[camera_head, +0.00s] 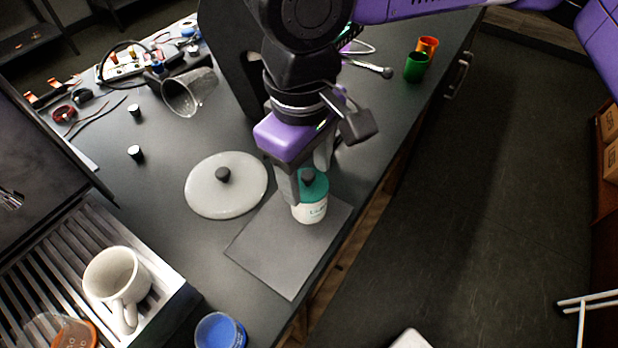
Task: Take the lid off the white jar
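The white jar (311,213) stands upright on a grey square mat (285,262) near the table's right edge. Its teal lid (317,189) with a black knob is on it. My gripper (308,186) points down at the jar, with its fingers spread apart to about the lid's width. The near finger overlaps the lid's left side; the far finger shows behind the lid, its tip partly hidden. I cannot tell whether the fingers touch the lid.
A pale round disc with a black knob (226,186) lies left of the mat. A white mug (116,280) stands on a slatted tray at lower left. A blue-topped container (220,332) is at the front. Green (416,67) and orange (428,46) cups stand at the back right.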

